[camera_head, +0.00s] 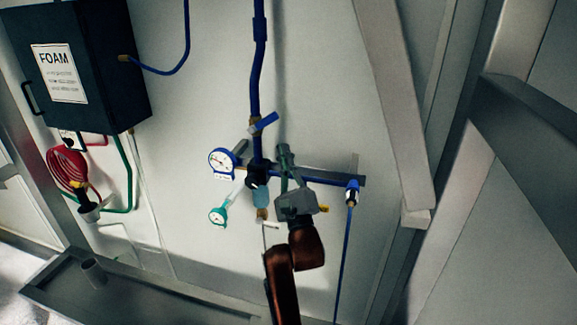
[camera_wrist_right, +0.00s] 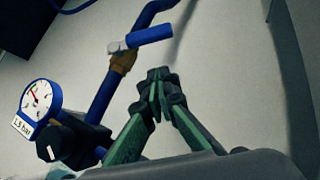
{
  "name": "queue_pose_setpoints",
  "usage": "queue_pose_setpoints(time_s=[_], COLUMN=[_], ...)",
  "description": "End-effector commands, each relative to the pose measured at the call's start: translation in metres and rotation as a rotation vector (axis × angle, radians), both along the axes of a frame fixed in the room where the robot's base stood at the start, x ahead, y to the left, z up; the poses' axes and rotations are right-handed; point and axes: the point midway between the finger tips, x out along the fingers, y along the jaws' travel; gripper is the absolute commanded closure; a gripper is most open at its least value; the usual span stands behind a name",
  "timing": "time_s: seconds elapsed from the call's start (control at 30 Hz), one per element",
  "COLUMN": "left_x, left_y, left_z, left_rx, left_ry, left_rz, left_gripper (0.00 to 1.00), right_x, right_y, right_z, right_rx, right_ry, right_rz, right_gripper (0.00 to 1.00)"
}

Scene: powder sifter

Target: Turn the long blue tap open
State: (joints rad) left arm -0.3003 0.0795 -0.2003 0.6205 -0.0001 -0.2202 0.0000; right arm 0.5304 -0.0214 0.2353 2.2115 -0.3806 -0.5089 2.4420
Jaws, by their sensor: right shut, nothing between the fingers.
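The long blue tap (camera_head: 264,122) is a blue handle on a brass valve body on the upright blue pipe (camera_head: 256,75). The handle sticks out across the pipe, pointing up and right. In the right wrist view the tap handle (camera_wrist_right: 149,37) is at the upper middle, with its brass valve below it. My right gripper (camera_head: 283,150) is below and slightly right of the tap, pointing up, its green-and-grey fingers shut and empty. In the right wrist view the shut fingertips (camera_wrist_right: 158,76) appear apart from the handle. My left gripper is not in view.
A horizontal blue pipe (camera_head: 325,178) runs right behind my gripper. A dark FOAM box (camera_head: 105,65) and red hose (camera_head: 64,165) are at left. The wall right of the tap is clear.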

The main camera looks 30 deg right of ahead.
Motion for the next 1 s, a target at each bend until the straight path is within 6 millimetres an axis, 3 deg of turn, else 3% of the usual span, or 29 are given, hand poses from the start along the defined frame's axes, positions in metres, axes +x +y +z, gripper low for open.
queue_pose_setpoints(time_s=[0.1,0.3,0.83,1.0], left_x=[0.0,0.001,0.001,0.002], left_y=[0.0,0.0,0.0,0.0], left_z=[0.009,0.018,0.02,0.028], left_rx=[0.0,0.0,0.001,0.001], left_ry=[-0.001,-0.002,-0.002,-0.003], left_rz=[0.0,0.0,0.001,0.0], left_gripper=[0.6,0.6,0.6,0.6], right_x=[0.016,0.027,0.031,0.04], right_y=[-0.003,0.007,0.011,0.015], right_z=[0.017,0.037,0.042,0.046], right_rx=[-0.002,-0.002,-0.001,-0.017], right_ry=[-0.001,0.001,0.001,0.021], right_rz=[0.001,-0.001,0.0,0.008], right_gripper=[1.0,1.0,1.0,1.0])
